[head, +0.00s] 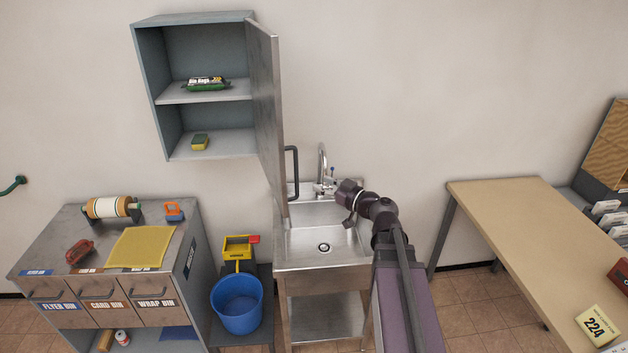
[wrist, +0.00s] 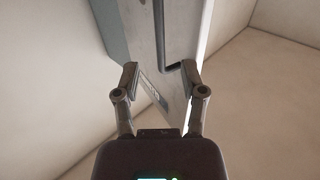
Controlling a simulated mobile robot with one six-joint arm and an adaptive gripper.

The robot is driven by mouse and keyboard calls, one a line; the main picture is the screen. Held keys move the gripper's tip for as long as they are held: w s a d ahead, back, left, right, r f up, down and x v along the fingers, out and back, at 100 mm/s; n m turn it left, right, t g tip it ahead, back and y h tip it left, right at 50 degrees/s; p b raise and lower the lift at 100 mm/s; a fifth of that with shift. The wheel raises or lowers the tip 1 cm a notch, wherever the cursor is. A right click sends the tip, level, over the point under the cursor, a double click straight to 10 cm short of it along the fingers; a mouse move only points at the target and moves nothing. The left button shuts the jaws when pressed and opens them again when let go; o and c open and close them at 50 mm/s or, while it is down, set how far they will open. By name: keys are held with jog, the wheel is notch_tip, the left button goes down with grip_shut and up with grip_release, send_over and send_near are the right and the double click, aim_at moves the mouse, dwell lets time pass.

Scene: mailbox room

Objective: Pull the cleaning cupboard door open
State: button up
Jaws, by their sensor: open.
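The grey cleaning cupboard (head: 160,90) hangs on the wall. Its door (head: 268,110) stands wide open, swung out from the right side, and the inside shows. The dark bar handle (head: 291,172) is on the door's outer face near its lower end. My gripper (head: 349,216) is right of the handle, apart from it, in front of the sink. In the wrist view my gripper (wrist: 160,73) is open, with nothing between its fingers. The door (wrist: 140,40) and the handle (wrist: 161,35) show beyond the fingertips. A label on the door is too blurred to read.
A steel sink (head: 290,250) with a tap (head: 322,165) stands below the door. A bin counter (head: 70,225) and a blue bucket (head: 238,305) are at left. A wooden table (head: 530,225) is at right. The wall right of the tap is clear.

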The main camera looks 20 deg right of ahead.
jog(key=shift+v, duration=0.8)
jog(key=w+d+f+m+t+h+b, duration=0.45)
jog(key=d+m+h, duration=0.3)
jog(key=h, duration=0.45)
jog(key=s+f+m+g+h+b, duration=0.45)
jog(key=f+g, duration=0.25)
jog(key=f, duration=0.4)
jog(key=s+a+f+n+g+y+b, duration=0.4)
jog(key=s+a+f+g+y+b, duration=0.2)
jog(key=s+a+f+g, duration=0.6)
jog(key=s+a+f, duration=0.2)
jog(key=s+f, duration=0.2)
jog(key=f, duration=0.2)
jog(key=shift+n, duration=0.4)
